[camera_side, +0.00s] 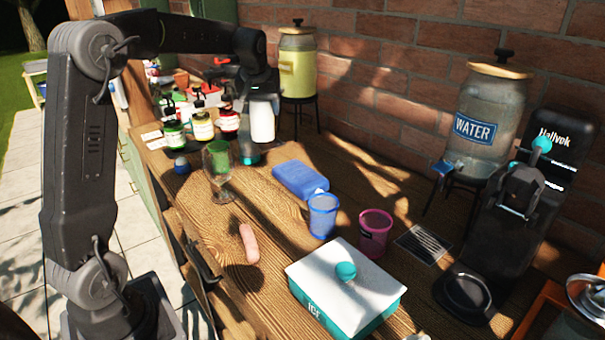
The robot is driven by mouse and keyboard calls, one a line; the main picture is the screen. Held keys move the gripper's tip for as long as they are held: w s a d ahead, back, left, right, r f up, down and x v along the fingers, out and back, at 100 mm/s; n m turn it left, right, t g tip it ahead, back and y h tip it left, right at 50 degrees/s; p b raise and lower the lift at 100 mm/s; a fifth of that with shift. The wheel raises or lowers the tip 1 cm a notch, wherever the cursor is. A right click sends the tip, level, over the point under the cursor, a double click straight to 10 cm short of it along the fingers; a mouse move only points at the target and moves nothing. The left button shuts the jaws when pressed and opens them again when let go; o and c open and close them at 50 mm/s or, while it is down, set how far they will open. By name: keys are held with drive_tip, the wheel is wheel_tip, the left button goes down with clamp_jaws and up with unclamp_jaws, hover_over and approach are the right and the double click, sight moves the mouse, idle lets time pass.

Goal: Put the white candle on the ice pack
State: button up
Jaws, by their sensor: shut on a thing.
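The white candle (262,124) is a white cylinder, upright in my gripper (262,98) at the back of the wooden table. My gripper is shut on it, and the fingers partly hide its upper end. The ice pack (298,178) is a flat blue block lying on the table, in front of and to the right of the candle. The candle is apart from the ice pack. Whether the candle's lower end touches anything is hard to tell.
A stemmed glass (217,172) stands left of the ice pack. A blue cup (323,216) and a pink cup (375,233) stand close in front of it. Several bottles (202,126) crowd the back left. A white-lidded ice box (343,282) sits at the front.

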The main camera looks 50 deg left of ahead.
drive_tip(key=shift+s+a+r, duration=0.2)
drive_tip(key=shift+s+a, duration=0.15)
drive_tip(key=shift+a, duration=0.3)
drive_tip(key=shift+w+d+f, duration=1.3)
drive_tip(key=shift+w+f, duration=0.05)
drive_tip(key=shift+f, duration=0.45)
drive_tip(key=shift+w+d+f, duration=1.25)
drive_tip(key=shift+w+f, duration=0.1)
drive_tip(key=shift+f, duration=0.5)
drive_tip(key=shift+w+d+f, duration=1.3)
drive_tip(key=shift+w+f, duration=0.05)
drive_tip(key=shift+f, duration=0.45)
drive_tip(key=shift+f, duration=0.1)
drive_tip(key=o, duration=1.1)
drive_tip(key=shift+f, duration=0.1)
drive_tip(key=shift+c, duration=0.2)
